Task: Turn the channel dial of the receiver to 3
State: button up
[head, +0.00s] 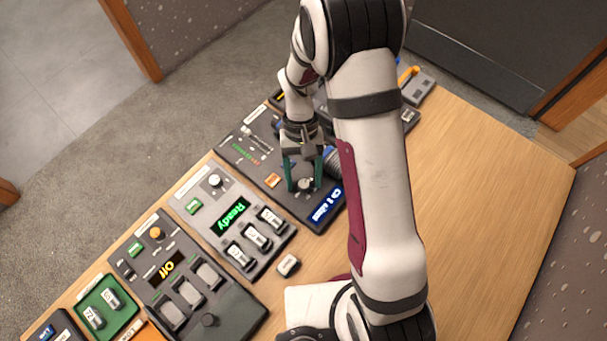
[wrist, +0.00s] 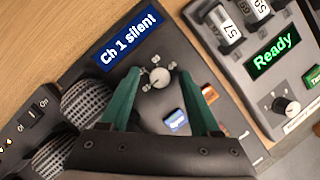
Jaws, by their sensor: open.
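The receiver (head: 246,139) is a dark grey box near the middle of the table. Its blue display (wrist: 128,40) reads "Ch 1 silent" in the wrist view. The channel dial (wrist: 160,78) is a small silvery round knob with tiny numbers around it; I cannot read where its mark points. My gripper (head: 304,189) points down over the receiver with green fingers open. In the wrist view, the fingertips (wrist: 160,80) appear on either side of the dial, with gaps visible; I cannot tell their height. The fingers hide parts of the receiver face.
A grey panel (wrist: 236,55) with a green "Ready" display and number wheels stands beside the receiver. A darker panel (head: 222,318) showing "Off" lies beyond it. Speaker-like round grilles (wrist: 86,100) flank the receiver's other side. The table's right part (head: 480,190) is clear.

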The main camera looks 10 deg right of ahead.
grip_shut()
dwell(0.3)
jog(key=shift+m, duration=0.3)
jog(key=m+y, duration=0.1)
jog(key=m, duration=0.1)
jog(key=m+y, duration=0.1)
jog(key=m, duration=0.2)
jog(key=shift+d, duration=0.2)
jog(key=m+t+y, duration=0.1)
jog(key=m, duration=0.2)
jog(key=m+t+y, duration=0.1)
jog(key=m, duration=0.2)
jog(key=shift+s+d+m, duration=0.1)
jog(key=shift+s+m, duration=0.1)
jog(key=shift+m, duration=0.2)
jog(key=m+t, duration=0.1)
jog(key=m, duration=0.2)
jog(key=m+t, duration=0.1)
jog(key=m, duration=0.2)
jog(key=shift+s+t, duration=0.15)
jog(key=shift+t, duration=0.15)
jog(key=m+t, duration=0.1)
jog(key=m, duration=0.4)
jog(key=shift+s+t, duration=0.15)
jog(key=shift+t, duration=0.25)
jog(key=shift+m, duration=0.3)
